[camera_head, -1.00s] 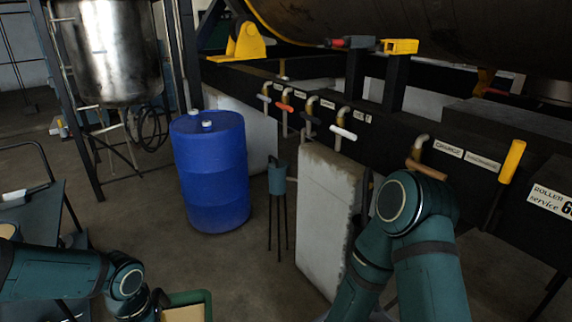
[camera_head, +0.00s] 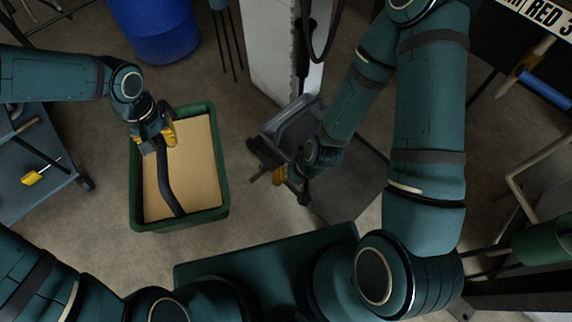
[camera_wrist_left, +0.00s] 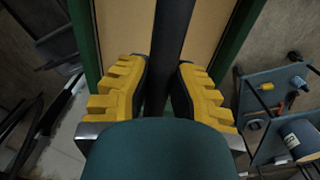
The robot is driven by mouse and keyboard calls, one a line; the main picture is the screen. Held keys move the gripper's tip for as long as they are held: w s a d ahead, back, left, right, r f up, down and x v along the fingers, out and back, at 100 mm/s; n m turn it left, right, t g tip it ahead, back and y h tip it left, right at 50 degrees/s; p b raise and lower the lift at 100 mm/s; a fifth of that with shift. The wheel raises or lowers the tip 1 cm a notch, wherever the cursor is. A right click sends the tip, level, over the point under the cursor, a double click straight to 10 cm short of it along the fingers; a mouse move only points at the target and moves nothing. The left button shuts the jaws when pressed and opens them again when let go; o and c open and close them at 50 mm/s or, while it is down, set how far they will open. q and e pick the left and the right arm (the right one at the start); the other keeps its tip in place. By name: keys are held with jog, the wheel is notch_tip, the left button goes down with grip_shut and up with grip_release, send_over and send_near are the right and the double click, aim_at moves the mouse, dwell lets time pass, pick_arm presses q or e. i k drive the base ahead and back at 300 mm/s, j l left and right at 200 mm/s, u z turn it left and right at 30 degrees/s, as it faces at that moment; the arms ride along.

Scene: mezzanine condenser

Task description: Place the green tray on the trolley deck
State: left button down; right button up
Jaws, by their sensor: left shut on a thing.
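The green tray (camera_head: 180,223) has a beige floor and a dark bar handle across it, and it sits left of centre in the head view. My left gripper (camera_head: 158,140) is shut on that handle (camera_head: 168,188). The wrist view shows the handle between my left gripper's yellow fingers (camera_wrist_left: 161,85), with the tray's green rim (camera_wrist_left: 236,40) beyond. A dark grey flat deck (camera_head: 355,180), apparently the trolley's, lies right of the tray, partly hidden by my right arm. My right gripper (camera_head: 294,184) is at its left side, by a dark bar; its opening is unclear.
A blue-grey cart (camera_head: 35,185) with tools stands at the left edge. A blue drum (camera_head: 165,30) and a pale pillar (camera_head: 268,50) are at the back. Bare floor separates the tray from the dark deck. A pale pipe frame (camera_head: 525,165) is at right.

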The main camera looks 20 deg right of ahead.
aim_at(347, 180)
jog(key=k+l+z, duration=0.1)
jog(key=l+z, duration=0.25)
jog(key=k+l+z, duration=0.1)
jog(key=l+z, duration=0.65)
jog(key=l, duration=0.2)
jog(key=i+l+z, duration=0.2)
jog(key=i+l, duration=0.05)
jog(key=l, duration=0.1)
